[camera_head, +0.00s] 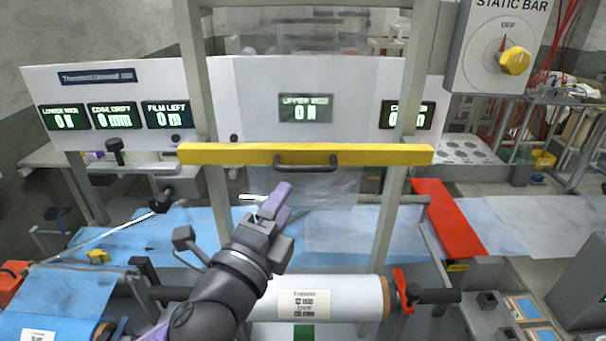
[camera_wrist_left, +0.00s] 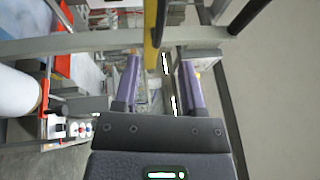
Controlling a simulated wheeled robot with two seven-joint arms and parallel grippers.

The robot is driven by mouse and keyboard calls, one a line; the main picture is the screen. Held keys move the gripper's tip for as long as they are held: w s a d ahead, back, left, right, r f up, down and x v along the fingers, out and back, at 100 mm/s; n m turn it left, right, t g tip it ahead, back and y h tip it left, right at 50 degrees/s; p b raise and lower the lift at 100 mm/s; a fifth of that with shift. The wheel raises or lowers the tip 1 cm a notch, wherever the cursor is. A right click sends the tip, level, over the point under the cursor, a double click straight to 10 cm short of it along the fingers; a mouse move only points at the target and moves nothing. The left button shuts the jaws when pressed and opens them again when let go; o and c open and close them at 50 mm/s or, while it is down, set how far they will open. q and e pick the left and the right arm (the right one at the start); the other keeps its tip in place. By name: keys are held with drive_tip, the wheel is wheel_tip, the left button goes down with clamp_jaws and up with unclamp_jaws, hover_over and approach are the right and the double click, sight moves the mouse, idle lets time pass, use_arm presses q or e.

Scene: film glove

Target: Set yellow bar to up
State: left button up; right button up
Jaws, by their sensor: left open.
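The yellow bar (camera_head: 220,154) lies level across the grey upright posts, with a dark handle (camera_head: 306,160) at its middle. My left gripper (camera_head: 278,203) is in front of and below the handle in the head view, with its purple fingers pointing up toward it. In the left wrist view the open gripper (camera_wrist_left: 160,78) has empty space between its fingers. The yellow bar (camera_wrist_left: 149,52) shows there edge-on beyond the fingers, with the dark handle (camera_wrist_left: 161,22) beside it. The handle appears apart from the fingers. My right gripper is not in view.
A white panel with green readouts (camera_head: 306,108) stands behind the bar. A white film roll (camera_head: 340,297) lies below. A red plate (camera_head: 450,215) is at the right. A static bar box with a yellow knob (camera_head: 515,61) is at the upper right.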

sight(303, 171)
use_arm(q)
drive_tip(key=p+x, duration=0.1)
drive_tip(key=x, duration=0.7)
drive_tip(key=shift+w+d, duration=0.15)
drive_tip(key=shift+w, duration=0.2)
clamp_jaws()
idle(0.9)
